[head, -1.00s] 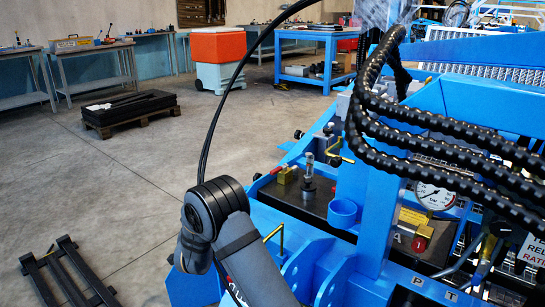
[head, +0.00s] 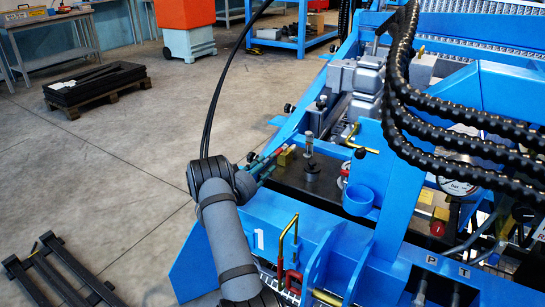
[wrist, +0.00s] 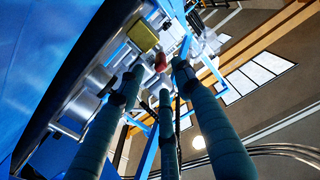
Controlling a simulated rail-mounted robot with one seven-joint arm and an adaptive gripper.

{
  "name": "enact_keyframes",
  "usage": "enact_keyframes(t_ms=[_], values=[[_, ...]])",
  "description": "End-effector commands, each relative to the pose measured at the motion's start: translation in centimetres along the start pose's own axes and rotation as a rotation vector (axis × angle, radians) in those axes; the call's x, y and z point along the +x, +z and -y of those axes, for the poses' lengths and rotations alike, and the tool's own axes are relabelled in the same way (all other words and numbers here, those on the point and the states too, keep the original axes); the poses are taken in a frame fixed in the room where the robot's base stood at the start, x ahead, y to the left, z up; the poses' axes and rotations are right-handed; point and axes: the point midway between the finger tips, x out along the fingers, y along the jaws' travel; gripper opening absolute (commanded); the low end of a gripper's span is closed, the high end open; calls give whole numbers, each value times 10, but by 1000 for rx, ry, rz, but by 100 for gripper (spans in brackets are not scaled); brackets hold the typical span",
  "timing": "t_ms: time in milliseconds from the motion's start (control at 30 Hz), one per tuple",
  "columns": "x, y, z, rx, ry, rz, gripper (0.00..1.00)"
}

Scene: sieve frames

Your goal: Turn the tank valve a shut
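The tank valve (head: 287,157) is a small yellow brass block on the dark tank top (head: 330,185), left of a metal fitting. In the wrist view the yellow block (wrist: 143,37) shows at upper middle, with a small red handle (wrist: 160,63) beside it. My gripper (head: 272,164) is at the valve's left in the head view, its teal fingers pointing toward it. In the wrist view my gripper (wrist: 158,82) has three fingers spread apart, with the red handle just beyond their tips. Contact cannot be told.
An upright metal fitting (head: 311,165) and a blue cup (head: 358,199) stand to the valve's right. A yellow bent handle (head: 288,240) rises in front. Thick black hoses (head: 440,120) hang at right.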

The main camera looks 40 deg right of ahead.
Motion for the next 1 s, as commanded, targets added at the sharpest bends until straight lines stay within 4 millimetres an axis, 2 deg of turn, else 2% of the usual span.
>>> enact_keyframes(t_ms=[33, 200, 400, 733, 1000], values=[[11, 1, 0, 2, 0, -1, 34], [40, 1, 0, 2, -2, -1, 34], [60, 1, 1, 0, -3, 0, 34], [63, 0, 2, -1, -4, 1, 34], [63, 0, 2, -1, -4, 1, 19]])
